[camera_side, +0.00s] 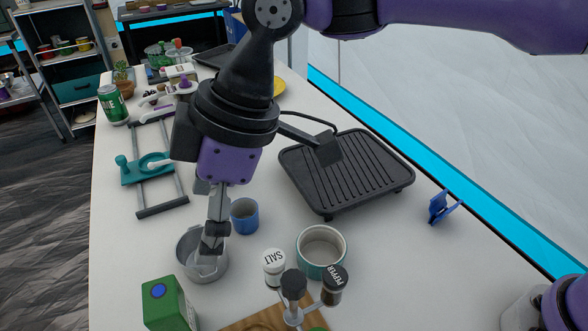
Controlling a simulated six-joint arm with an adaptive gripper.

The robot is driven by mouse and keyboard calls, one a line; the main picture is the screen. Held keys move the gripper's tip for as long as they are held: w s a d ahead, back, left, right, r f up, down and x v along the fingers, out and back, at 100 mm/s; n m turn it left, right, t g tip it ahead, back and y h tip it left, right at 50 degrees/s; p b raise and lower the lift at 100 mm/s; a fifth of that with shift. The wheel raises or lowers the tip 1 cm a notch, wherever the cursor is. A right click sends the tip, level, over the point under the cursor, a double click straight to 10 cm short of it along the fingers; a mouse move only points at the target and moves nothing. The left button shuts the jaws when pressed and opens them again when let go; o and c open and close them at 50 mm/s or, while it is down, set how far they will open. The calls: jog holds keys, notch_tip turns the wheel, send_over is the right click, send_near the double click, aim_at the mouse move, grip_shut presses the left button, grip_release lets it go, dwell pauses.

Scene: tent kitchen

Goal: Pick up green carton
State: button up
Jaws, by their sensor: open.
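The green carton (167,306) stands at the bottom left of the side view. It has a blue round cap on top, and its lower part is cut off by the picture's bottom edge. My gripper (270,194) is open and empty, with its fingers spread wide. It hangs over the table, up and to the right of the carton in the picture. One fingertip shows in front of a metal cup and the other in front of the grill pan. The gripper is apart from the carton.
The metal cup (187,262) stands close behind the carton. A blue cup (245,217), a teal bowl (321,252), a salt shaker (275,268) and a pepper shaker (334,287) are nearby. The black grill pan (345,170) fills the right middle. The table's (115,250) left strip is clear.

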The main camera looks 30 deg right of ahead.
aim_at(171, 289)
jog(key=shift+n, duration=0.7)
jog(key=a+f, duration=0.1)
jog(key=f, duration=0.1)
jog(key=s+a+f, duration=0.1)
jog(key=a+f, duration=0.3)
jog(key=shift+s+a+f, duration=0.15)
jog(key=shift+s, duration=0.1)
jog(key=x, duration=0.5)
jog(key=shift+s+a+f, duration=0.1)
jog(key=shift+s+f, duration=0.05)
jog(key=shift+s, duration=0.15)
jog(key=c, duration=1.4)
